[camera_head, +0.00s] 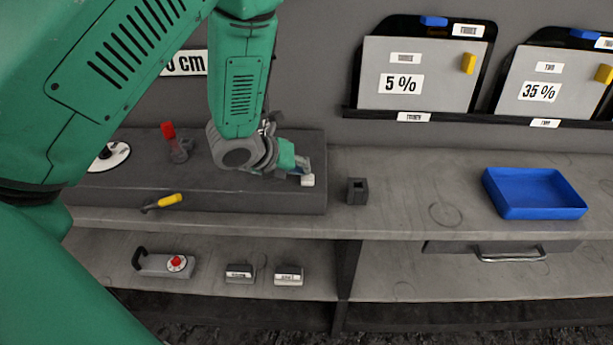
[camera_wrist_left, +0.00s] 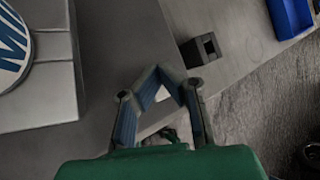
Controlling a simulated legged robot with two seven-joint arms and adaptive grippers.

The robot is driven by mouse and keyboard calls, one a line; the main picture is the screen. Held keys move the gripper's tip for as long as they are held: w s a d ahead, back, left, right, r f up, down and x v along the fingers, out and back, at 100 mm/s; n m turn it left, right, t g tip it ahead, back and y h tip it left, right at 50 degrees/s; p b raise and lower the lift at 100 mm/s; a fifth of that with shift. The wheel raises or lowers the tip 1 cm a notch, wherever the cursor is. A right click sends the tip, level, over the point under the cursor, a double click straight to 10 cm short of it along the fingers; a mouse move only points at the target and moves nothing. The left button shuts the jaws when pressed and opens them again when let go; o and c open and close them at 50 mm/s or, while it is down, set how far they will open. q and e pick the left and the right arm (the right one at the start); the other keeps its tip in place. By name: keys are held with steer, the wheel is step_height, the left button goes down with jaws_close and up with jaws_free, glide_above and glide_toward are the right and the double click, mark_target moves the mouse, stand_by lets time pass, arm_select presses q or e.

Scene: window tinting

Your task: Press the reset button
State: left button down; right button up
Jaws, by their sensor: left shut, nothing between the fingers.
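My left gripper (camera_head: 302,165) is shut and empty, low over the right end of the dark raised block (camera_head: 240,200). A small white piece (camera_head: 307,180) shows right at its fingertips; I cannot tell whether they touch. In the left wrist view the fingertips of the left gripper (camera_wrist_left: 157,72) meet, and a pale patch shows between the fingers. A grey handled device with a round red button (camera_head: 176,262) lies on the lower shelf, well below the gripper. No readable mark tells which piece is the reset button. My right gripper is out of view.
A small dark square holder (camera_head: 357,191) stands right of the block. A blue tray (camera_head: 535,195) is farther right. A yellow-handled tool (camera_head: 168,201) and a red-topped piece (camera_head: 172,140) are at the left. Two small labelled blocks (camera_head: 289,276) sit on the lower shelf.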

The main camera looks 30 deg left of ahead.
mark_target(307, 178)
arm_select(q)
steer(key=shift+d, duration=0.35)
steer(key=shift+d+r+p, duration=0.25)
steer(key=shift+r+p, duration=0.2)
steer(key=shift+r, duration=0.45)
steer(key=shift+d, duration=0.1)
steer(key=shift+r+p, duration=2.1)
steer(key=shift+r, duration=0.45)
steer(key=shift+f, duration=0.1)
